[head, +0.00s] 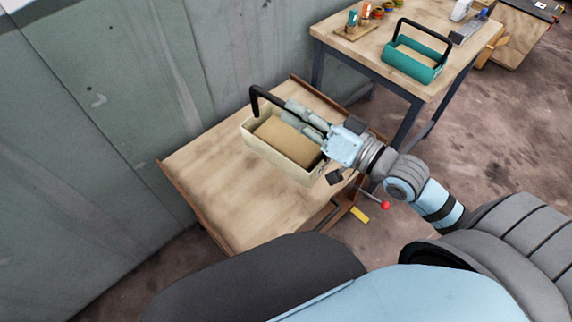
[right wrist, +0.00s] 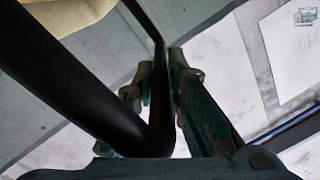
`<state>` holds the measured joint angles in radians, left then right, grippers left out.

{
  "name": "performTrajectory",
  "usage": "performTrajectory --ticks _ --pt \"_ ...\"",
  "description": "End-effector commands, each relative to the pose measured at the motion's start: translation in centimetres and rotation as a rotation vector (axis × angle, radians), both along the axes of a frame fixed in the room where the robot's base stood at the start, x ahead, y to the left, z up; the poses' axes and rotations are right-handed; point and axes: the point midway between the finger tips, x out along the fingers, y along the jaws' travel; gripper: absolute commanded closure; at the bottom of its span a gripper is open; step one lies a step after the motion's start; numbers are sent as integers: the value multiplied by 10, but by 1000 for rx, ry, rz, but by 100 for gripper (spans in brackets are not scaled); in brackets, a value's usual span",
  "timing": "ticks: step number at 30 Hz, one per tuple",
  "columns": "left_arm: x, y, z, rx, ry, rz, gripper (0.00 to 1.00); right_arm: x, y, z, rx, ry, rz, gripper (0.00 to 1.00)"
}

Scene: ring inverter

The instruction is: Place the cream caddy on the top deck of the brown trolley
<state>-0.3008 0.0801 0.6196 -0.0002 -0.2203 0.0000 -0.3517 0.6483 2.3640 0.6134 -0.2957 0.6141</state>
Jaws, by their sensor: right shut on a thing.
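The cream caddy (head: 287,165), an open box with a tan inside and a black handle (head: 255,101), is over the far part of the wooden top deck (head: 222,187) of the brown trolley. It looks upright; I cannot tell whether its base touches the deck. My right gripper (head: 292,111) reaches in from the right and is shut on the black handle. In the right wrist view the handle (right wrist: 153,130) runs between the fingers (right wrist: 162,72), and a corner of the caddy (right wrist: 72,12) shows at top left. My left gripper is out of view.
A workbench (head: 378,55) behind right holds a teal caddy (head: 413,68) with a black handle and several small items. A grey-green wall (head: 130,90) runs along the left of the trolley. The near part of the deck is bare.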

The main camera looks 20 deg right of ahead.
Motion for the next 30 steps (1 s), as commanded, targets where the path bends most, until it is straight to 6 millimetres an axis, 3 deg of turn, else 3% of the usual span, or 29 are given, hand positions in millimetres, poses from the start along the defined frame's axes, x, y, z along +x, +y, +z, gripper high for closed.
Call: performTrajectory --ticks 1,6,15,19,25,30 --pt "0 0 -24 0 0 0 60 11 -4 -19 1 -9 -10 100" --pt "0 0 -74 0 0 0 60 55 -25 -52 6 -9 -50 100" --pt "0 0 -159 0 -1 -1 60 128 -62 -82 15 -6 -107 100" --pt "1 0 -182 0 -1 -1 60 146 -73 -81 16 -4 -118 100" --pt "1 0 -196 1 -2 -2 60 158 -80 -80 18 1 -123 100" --pt "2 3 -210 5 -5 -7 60 159 -80 -113 21 6 -122 100"
